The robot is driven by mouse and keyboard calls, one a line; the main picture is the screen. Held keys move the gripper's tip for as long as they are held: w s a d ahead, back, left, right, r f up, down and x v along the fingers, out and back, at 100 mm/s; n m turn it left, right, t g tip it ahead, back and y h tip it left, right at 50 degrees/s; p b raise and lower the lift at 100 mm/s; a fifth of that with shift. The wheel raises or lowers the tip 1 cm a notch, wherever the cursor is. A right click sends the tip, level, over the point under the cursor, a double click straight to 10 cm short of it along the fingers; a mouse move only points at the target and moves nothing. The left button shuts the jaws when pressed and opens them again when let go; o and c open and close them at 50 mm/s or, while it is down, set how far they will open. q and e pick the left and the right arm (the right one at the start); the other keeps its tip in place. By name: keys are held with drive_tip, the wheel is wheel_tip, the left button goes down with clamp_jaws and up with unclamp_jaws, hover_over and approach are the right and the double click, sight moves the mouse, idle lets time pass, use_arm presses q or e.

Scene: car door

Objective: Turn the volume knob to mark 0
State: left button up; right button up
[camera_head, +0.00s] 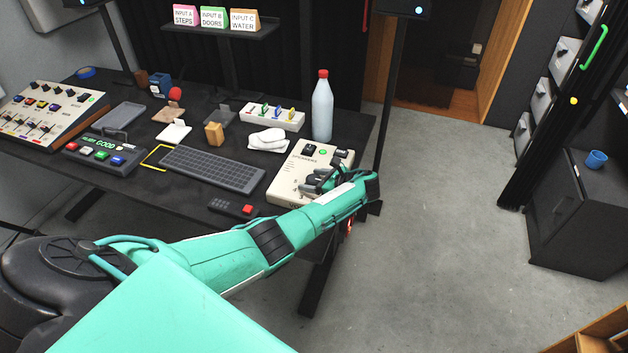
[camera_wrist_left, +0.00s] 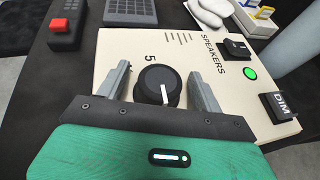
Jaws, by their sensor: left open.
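The cream speaker panel (camera_head: 285,187) lies at the right front end of the dark desk. The left wrist view also shows this panel (camera_wrist_left: 130,48), lettered SPEAKERS. Its round black volume knob (camera_wrist_left: 157,85) has a white pointer line aimed toward the bottom of that picture. A printed 5 is beside the knob; the other marks are hidden. My left gripper (camera_wrist_left: 160,73) is open, one finger on each side of the knob, with visible gaps. In the head view my left gripper (camera_head: 322,181) is over the panel and hides the knob. My right gripper is out of view.
A black switch (camera_wrist_left: 236,48), a lit green button (camera_wrist_left: 250,73) and a DIM button (camera_wrist_left: 279,105) are on the same panel. Open floor lies right of the desk.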

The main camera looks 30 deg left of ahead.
use_arm(q)
drive_tip(key=b+v, duration=0.1)
drive_tip(key=v, duration=1.2)
drive_tip(key=shift+d, duration=0.35)
drive_tip(key=shift+d, duration=0.15)
